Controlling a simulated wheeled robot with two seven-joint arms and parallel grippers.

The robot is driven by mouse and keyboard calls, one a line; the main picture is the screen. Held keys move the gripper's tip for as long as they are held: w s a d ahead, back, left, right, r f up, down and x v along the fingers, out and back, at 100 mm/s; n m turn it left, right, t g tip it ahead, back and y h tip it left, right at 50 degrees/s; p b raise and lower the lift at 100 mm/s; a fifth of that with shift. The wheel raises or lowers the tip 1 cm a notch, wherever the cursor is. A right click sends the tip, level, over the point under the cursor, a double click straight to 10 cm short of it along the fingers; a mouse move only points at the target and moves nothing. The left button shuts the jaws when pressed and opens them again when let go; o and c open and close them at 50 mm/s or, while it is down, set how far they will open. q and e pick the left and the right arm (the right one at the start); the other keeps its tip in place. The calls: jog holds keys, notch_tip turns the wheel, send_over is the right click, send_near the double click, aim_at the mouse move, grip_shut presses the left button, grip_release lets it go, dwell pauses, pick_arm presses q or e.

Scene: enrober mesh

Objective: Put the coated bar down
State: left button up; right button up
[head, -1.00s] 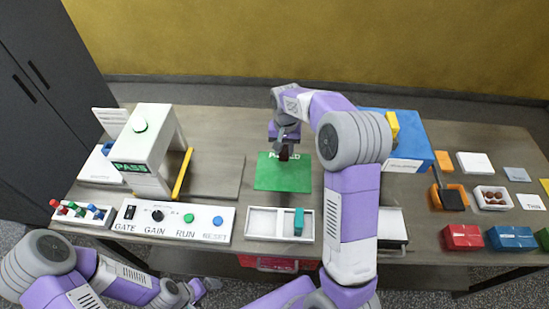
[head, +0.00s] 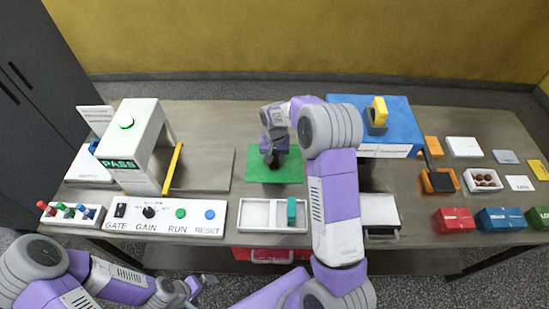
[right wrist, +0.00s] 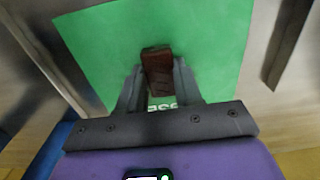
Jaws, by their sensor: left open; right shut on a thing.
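The coated bar (right wrist: 158,70) is dark brown and sits between the fingers of my right gripper (right wrist: 157,88) in the right wrist view. In the head view my right gripper (head: 273,160) is over the green mat (head: 290,175), and the bar is mostly hidden by it. The mat also shows behind the bar in the right wrist view (right wrist: 210,40); its white lettering is largely covered. I cannot tell whether the bar touches the mat. My left gripper (head: 200,288) is open and empty at the front left, below the table edge.
A white gate machine (head: 135,145) with a green PASS sign stands left, behind a button panel (head: 165,217). A two-part white tray (head: 257,214) with a teal block (head: 291,211) lies in front of the mat. A blue box (head: 385,149) stands right of my right arm.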

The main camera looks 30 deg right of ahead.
aim_at(274, 161)
jog(key=shift+f, duration=0.2)
jog(key=o, duration=0.8)
jog(key=shift+r, duration=0.1)
jog(key=shift+w+r, duration=0.1)
jog(key=shift+r, duration=0.4)
notch_tip(274, 161, up, 11)
jog(key=p, duration=0.1)
jog(key=shift+r+p, duration=0.15)
jog(key=shift+p, duration=0.15)
